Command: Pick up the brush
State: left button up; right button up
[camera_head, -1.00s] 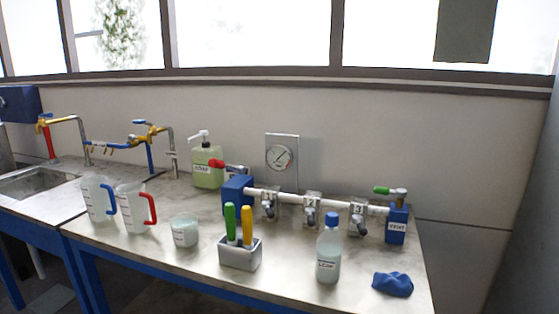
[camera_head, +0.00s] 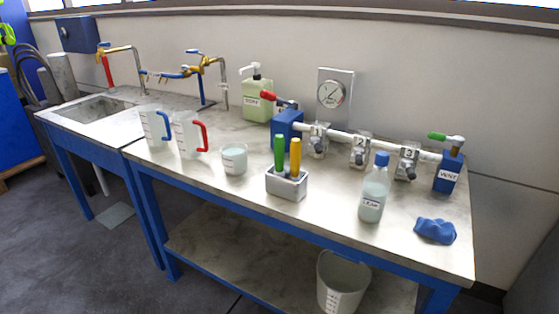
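A green handle (camera_head: 279,152) and a yellow handle (camera_head: 295,158) stand upright side by side in a small grey holder (camera_head: 287,185) near the front edge of the bench. Their lower ends are hidden inside the holder, so I cannot tell which one is the brush. Neither of my grippers is in view.
On the bench (camera_head: 330,215), a beaker (camera_head: 233,159) stands left of the holder and a blue-capped bottle (camera_head: 373,190) right of it. A blue cloth (camera_head: 435,230) lies at the right. A valved pipe (camera_head: 345,137) runs behind. A bucket (camera_head: 340,283) is below.

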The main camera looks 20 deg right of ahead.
aim_at(278, 139)
jog(key=u, duration=0.9)
jog(key=i, duration=1.95)
jog(key=z, duration=2.15)
